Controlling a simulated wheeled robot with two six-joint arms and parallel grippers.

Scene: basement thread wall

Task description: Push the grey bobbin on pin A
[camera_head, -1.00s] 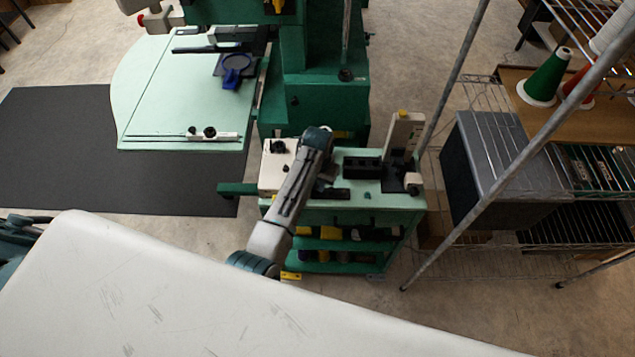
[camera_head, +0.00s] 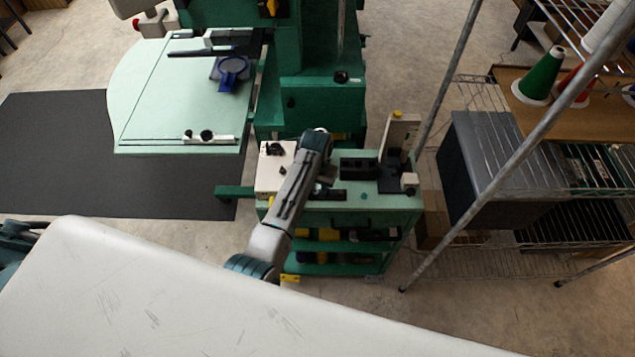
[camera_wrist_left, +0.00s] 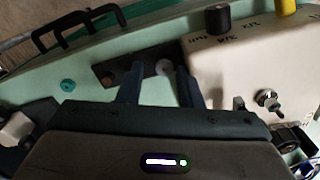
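My left arm reaches over the green cart (camera_head: 350,216) in the head view; its gripper end is low over the cart's top, its fingertips hard to make out there. In the left wrist view my left gripper (camera_wrist_left: 149,72) shows two dark fingers spread apart with a gap between them. A small round grey piece, seemingly the grey bobbin (camera_wrist_left: 163,67), shows between the fingers, nearer the right one, at a dark plate (camera_wrist_left: 143,74). I see no finger touching it. Pin A and its label cannot be made out. My right gripper is not in view.
A cream box (camera_wrist_left: 238,58) with a black knob and a toggle switch stands right of the fingers. Black handles (camera_wrist_left: 75,24) line the far edge. An upright cream stand (camera_head: 399,135) is on the cart's right. A wire rack (camera_head: 485,170) stands further right.

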